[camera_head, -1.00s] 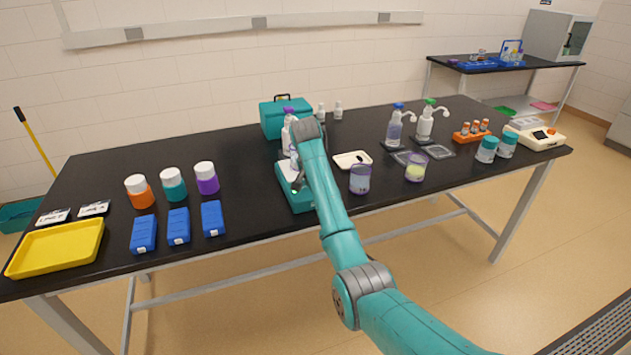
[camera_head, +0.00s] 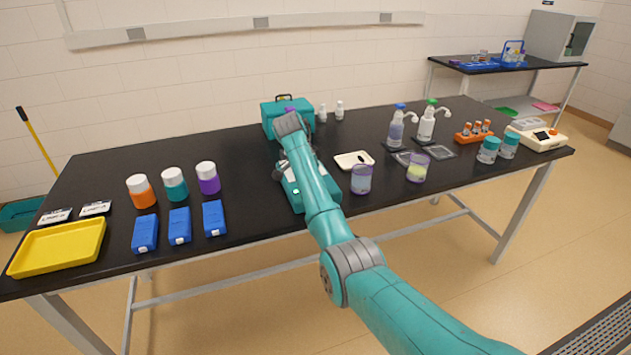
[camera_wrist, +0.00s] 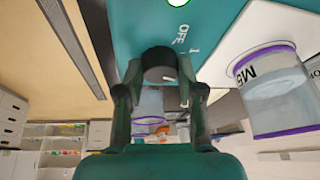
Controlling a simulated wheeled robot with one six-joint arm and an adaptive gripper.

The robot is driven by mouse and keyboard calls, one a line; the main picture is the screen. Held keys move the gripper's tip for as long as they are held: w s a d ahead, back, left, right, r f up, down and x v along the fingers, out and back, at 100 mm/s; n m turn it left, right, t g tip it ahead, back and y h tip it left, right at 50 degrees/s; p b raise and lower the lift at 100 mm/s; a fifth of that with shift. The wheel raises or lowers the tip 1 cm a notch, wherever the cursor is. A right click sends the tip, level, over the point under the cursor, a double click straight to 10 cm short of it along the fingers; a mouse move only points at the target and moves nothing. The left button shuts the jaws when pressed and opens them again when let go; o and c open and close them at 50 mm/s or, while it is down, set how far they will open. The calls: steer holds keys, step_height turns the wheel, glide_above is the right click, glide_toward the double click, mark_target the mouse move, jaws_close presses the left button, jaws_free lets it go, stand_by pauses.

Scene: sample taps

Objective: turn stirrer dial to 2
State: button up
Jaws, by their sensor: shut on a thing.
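The teal stirrer (camera_head: 297,203) stands near the front edge of the bench, partly hidden by my arm. In the wrist view its teal front (camera_wrist: 215,22) fills the top, with a lit green spot and the marks "OFF" and "1" beside the dial. The dark round dial (camera_wrist: 158,62) sits between the fingertips of my gripper (camera_wrist: 160,76), which is shut on it. The dial's pointer and the mark "2" cannot be made out. In the head view my gripper (camera_head: 279,172) is at the stirrer's left side, mostly hidden by my arm.
A clear beaker with purple rims (camera_wrist: 275,95) is close to the right of my gripper in the wrist view. A white tray (camera_head: 354,161) and a purple-rimmed beaker (camera_head: 361,180) stand right of the stirrer. Blue boxes (camera_head: 213,218) lie to the left.

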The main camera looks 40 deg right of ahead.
stand_by(0.4)
steer(key=o, duration=1.1)
steer(key=shift+o, duration=0.2)
steer(key=v, duration=1.2)
steer(key=shift+w, duration=0.1)
